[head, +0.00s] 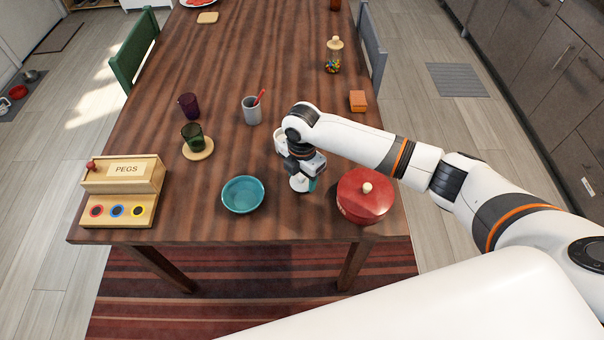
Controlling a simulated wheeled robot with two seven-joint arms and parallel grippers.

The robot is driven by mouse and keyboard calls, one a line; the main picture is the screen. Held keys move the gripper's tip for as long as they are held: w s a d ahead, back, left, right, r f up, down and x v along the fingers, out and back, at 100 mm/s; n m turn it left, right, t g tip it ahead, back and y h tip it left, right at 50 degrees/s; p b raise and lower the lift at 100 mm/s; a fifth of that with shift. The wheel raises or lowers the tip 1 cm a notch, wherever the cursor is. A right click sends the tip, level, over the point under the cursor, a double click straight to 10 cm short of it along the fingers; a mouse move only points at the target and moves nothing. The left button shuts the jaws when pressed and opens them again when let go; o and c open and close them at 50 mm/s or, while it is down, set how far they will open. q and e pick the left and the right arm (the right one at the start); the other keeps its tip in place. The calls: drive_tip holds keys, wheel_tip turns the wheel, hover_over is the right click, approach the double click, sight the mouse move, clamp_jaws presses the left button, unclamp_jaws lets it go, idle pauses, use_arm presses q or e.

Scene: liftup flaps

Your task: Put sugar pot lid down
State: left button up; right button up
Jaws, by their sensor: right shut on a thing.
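My right gripper (304,178) is low over the near part of the table, between the teal bowl and the red pot. It is shut on a small white thing (298,184), which I take to be the sugar pot lid. The gripper hides much of it, and I cannot tell whether it touches the table. A pale, rounded thing (279,134) shows just behind the wrist; it is mostly hidden, and I cannot tell whether it is the sugar pot. My left gripper is not in view.
A teal bowl (242,195) stands left of the gripper, and a red lidded pot (362,205) close on its right. A grey cup (252,111) and a green glass (192,137) stand farther back. A pegs box (122,192) is at the left. Table between bowl and pegs box is clear.

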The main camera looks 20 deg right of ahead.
drive_tip(key=o, duration=1)
wheel_tip(320, 180, up, 12)
drive_tip(key=shift+r, duration=0.15)
